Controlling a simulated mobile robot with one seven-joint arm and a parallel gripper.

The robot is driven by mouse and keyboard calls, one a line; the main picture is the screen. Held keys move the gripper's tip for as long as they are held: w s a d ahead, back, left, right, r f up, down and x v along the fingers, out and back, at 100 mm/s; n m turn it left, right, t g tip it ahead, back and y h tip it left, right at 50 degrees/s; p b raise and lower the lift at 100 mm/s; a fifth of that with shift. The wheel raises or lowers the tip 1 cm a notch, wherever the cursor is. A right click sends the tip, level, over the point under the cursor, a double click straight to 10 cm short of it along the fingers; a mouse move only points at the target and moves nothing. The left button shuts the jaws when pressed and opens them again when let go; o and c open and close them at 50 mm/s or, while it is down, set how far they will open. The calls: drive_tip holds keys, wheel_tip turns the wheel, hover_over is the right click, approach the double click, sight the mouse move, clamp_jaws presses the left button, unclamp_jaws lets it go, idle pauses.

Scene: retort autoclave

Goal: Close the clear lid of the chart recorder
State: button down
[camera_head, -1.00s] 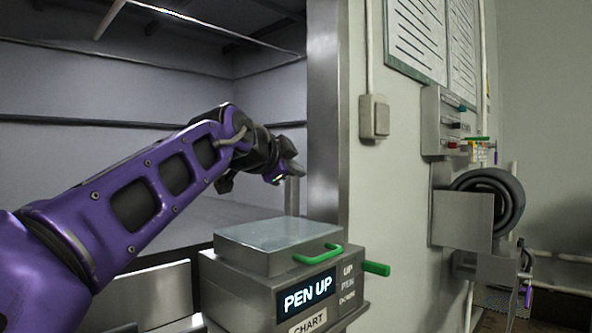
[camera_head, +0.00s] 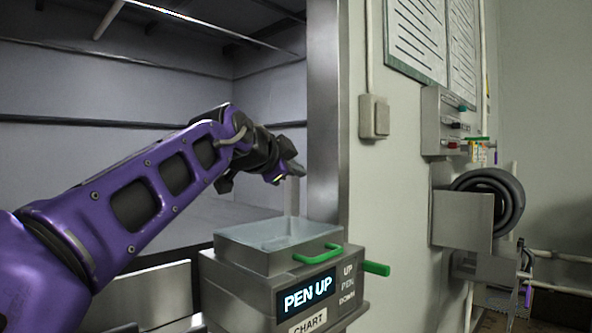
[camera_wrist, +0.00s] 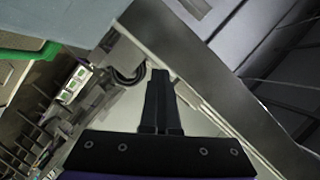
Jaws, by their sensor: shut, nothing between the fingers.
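The chart recorder (camera_head: 240,288) is a grey box with a lit "PEN UP" display, at the lower middle of the head view. Its clear lid (camera_head: 278,236) appears to lie flat on top, with a green handle (camera_head: 318,254) at the front edge. Whether it is fully seated I cannot tell. My gripper (camera_head: 290,172) is above and behind the recorder, apart from the lid. In the wrist view my gripper (camera_wrist: 160,72) has its black fingers together with nothing between them. A pale blue panel at upper left there may be the lid.
A metal door frame (camera_head: 323,110) stands right behind the recorder, with the open chamber to its left. A green lever (camera_head: 376,268) sticks out on the recorder's right. A switch box (camera_head: 375,117) and a coiled hose (camera_head: 490,198) are on the wall.

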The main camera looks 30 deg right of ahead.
drive_tip(key=c, duration=0.9)
unclamp_jaws()
drive_tip(key=v, duration=1.7)
drive_tip(key=shift+s+a+r+b, duration=0.15)
drive_tip(key=shift+s+b, duration=0.05)
drive_tip(key=shift+b, duration=0.1)
